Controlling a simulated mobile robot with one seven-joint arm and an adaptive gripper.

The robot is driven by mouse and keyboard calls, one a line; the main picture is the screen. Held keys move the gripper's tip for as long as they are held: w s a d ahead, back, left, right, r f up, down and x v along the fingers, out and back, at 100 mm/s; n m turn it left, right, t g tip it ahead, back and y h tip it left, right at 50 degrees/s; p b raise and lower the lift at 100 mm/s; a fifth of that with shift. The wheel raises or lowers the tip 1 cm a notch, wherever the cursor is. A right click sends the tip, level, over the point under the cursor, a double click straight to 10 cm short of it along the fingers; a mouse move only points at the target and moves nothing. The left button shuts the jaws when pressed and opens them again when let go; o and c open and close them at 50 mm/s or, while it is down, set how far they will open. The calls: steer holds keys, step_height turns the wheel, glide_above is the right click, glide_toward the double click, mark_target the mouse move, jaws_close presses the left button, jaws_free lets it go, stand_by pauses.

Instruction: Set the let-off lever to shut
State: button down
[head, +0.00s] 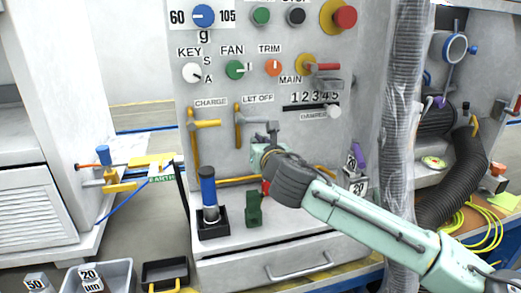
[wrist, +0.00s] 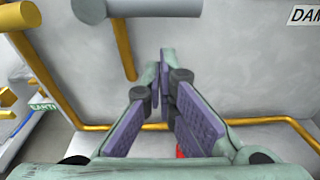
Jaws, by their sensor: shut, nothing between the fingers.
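The let-off lever (head: 255,120) is on the panel under the LET OFF label (head: 258,98). Its bar lies about level and points right from the top of a short upright pipe (head: 238,130). My gripper (head: 262,152) is below and right of the lever in the head view. In the wrist view my gripper (wrist: 163,62) has its fingertips together, empty, below the bar and apart from it in the picture. Exact depth is unclear.
The charge lever (head: 206,123) is to the left, with its yellow pipe (head: 194,150). A blue-handled tool (head: 208,188) and a green block (head: 254,208) stand on the ledge below. A wrapped column (head: 402,120) stands right of the panel, near my arm.

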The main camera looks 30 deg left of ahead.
steer(key=shift+s+d+r, duration=0.1)
steer(key=shift+d+r, duration=0.05)
steer(key=shift+r, duration=0.45)
steer(key=shift+s+d+r, duration=0.1)
steer(key=shift+r, duration=0.5)
steer(key=shift+w+d+r+n+p, duration=0.2)
steer(key=shift+r+n+p, duration=0.4)
steer(key=shift+p, duration=0.35)
steer(key=shift+r, duration=0.1)
step_height(320, 180, down, 6)
steer(key=b, duration=0.4)
steer(key=r+v, duration=0.1)
steer(key=v, duration=0.8)
steer(key=shift+r+p, duration=0.3)
steer(key=shift+r, duration=0.05)
